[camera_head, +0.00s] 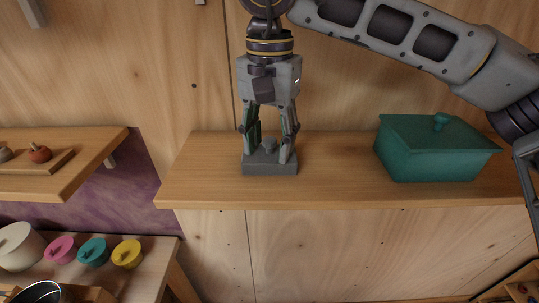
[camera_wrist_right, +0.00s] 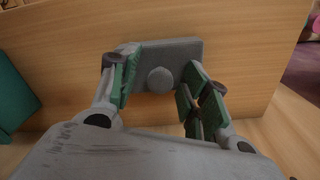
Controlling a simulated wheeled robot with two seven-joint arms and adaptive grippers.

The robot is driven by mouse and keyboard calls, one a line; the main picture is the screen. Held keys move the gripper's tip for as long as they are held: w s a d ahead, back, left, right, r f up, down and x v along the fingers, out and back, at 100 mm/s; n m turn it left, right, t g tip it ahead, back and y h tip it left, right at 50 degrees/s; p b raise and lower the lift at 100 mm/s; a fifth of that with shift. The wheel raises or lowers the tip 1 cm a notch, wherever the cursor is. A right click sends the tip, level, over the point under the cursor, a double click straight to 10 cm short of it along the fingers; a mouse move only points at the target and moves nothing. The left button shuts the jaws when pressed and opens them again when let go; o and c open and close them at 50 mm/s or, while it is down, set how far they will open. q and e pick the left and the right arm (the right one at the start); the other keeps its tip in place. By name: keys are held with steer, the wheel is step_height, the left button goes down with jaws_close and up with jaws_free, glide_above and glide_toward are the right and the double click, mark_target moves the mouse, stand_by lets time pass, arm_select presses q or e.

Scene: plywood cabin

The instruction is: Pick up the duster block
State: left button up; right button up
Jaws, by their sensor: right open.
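The duster block (camera_head: 270,167) is a dark grey rectangular block with a round knob on top. It lies on the wooden shelf (camera_head: 330,190) in the head view. In the right wrist view the block (camera_wrist_right: 182,52) shows between the fingers, with its knob facing the camera. My right gripper (camera_head: 269,150) points straight down over the block, its fingers on either side of the knob. In the wrist view the right gripper's green pads (camera_wrist_right: 160,82) stand apart from the knob, with a gap on both sides. Whether the fingertips touch the block's top is unclear. My left gripper is out of view.
A teal lidded box (camera_head: 435,150) stands on the same shelf to the right. A lower-left shelf (camera_head: 70,185) carries small knobbed items. Below it are pink, teal and yellow lidded pots (camera_head: 93,251). The plywood wall is close behind.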

mark_target(269, 141)
stand_by(0.4)
jaws_close()
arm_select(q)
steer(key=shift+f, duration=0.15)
arm_select(e)
steer(key=shift+s, duration=0.1)
steer(key=shift+s+r+b, duration=0.3)
steer(key=shift+b, duration=0.05)
steer(key=shift+r+b, duration=0.45)
steer(key=shift+r, duration=2.7)
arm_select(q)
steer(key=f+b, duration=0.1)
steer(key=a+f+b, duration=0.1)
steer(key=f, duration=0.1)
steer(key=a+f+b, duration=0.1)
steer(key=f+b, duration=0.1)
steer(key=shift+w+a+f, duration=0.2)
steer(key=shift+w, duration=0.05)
arm_select(e)
steer(key=s, duration=1.9)
steer(key=shift+s, duration=0.15)
